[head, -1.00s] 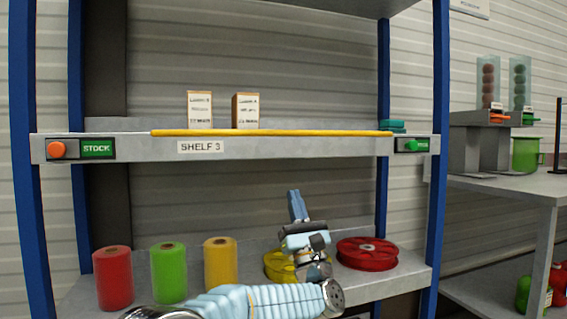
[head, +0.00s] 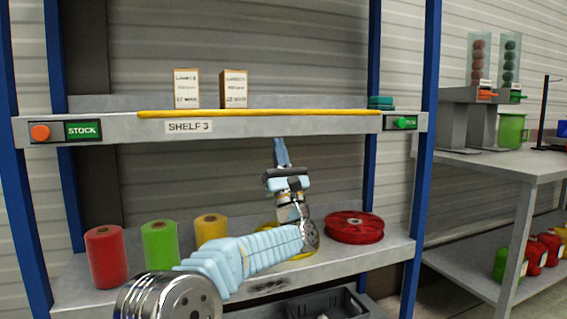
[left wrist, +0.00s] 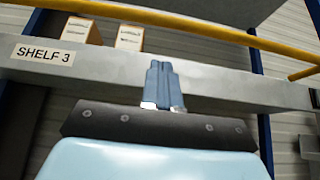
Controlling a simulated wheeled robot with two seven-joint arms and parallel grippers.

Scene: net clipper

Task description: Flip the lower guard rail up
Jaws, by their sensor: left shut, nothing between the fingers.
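The yellow guard rail (head: 260,113) lies level along the top front edge of the Shelf 3 board (head: 330,124). In the left wrist view the yellow rail (left wrist: 200,28) crosses the top of the picture, above the board's grey front face (left wrist: 220,85). My left gripper (head: 280,142) points up, with its tips just below the board's front in the head view. In the left wrist view its fingers (left wrist: 160,68) are together and empty, in front of the grey face and below the rail. I cannot tell whether they touch the board. My right gripper is not in view.
Two small boxes (head: 234,89) stand behind the rail. Stock panels with an orange button (head: 40,133) and a green button (head: 404,123) sit at the board's ends. Coloured rolls (head: 160,246) and a red spool (head: 354,228) stand on the shelf below. Blue posts (head: 424,160) flank the rack.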

